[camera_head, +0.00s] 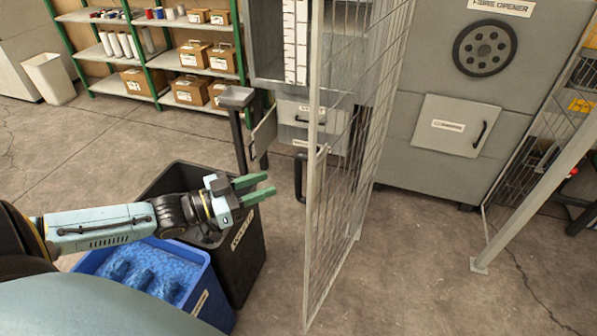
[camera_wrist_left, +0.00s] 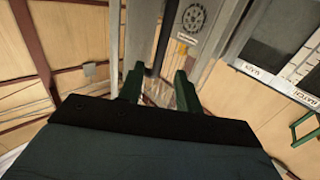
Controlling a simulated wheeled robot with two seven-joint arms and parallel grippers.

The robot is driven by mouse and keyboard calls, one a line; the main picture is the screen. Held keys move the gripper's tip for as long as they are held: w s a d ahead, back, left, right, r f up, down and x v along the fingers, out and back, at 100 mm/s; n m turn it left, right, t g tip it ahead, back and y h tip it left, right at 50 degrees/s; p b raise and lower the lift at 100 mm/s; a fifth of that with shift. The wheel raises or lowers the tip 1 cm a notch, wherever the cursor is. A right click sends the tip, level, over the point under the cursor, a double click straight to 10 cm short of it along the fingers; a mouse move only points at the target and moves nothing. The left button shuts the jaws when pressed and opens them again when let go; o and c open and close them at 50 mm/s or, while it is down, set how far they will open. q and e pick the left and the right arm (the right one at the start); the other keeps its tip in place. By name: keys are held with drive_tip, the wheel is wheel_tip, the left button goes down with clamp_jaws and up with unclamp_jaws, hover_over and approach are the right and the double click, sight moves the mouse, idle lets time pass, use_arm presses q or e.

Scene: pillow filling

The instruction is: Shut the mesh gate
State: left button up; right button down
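The mesh gate (camera_head: 340,190) stands swung out toward me in the head view, its pale front upright seen nearly edge-on and its wire panel running back toward the machine. A dark upright handle (camera_head: 299,176) shows just left of that upright. My left gripper (camera_head: 262,188) is to the left of the gate and handle, apart from them. Its two green fingers point right and are spread with nothing between them. They also show apart in the left wrist view (camera_wrist_left: 159,88), with a dark upright bar beyond them that I cannot name for sure. My right gripper is not in view.
The grey fibre opener (camera_head: 450,85) stands behind the gate. A fixed mesh panel with a slanting post (camera_head: 535,205) is at right. Below my left arm are a black bin (camera_head: 247,262) and a blue bin (camera_head: 215,300). Bare floor lies right of the gate.

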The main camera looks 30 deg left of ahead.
use_arm(q)
hover_over(299, 193)
drive_tip(key=shift+w+a, duration=0.25)
drive_tip(key=shift+w, duration=0.05)
drive_tip(key=shift+c, duration=0.4)
clamp_jaws()
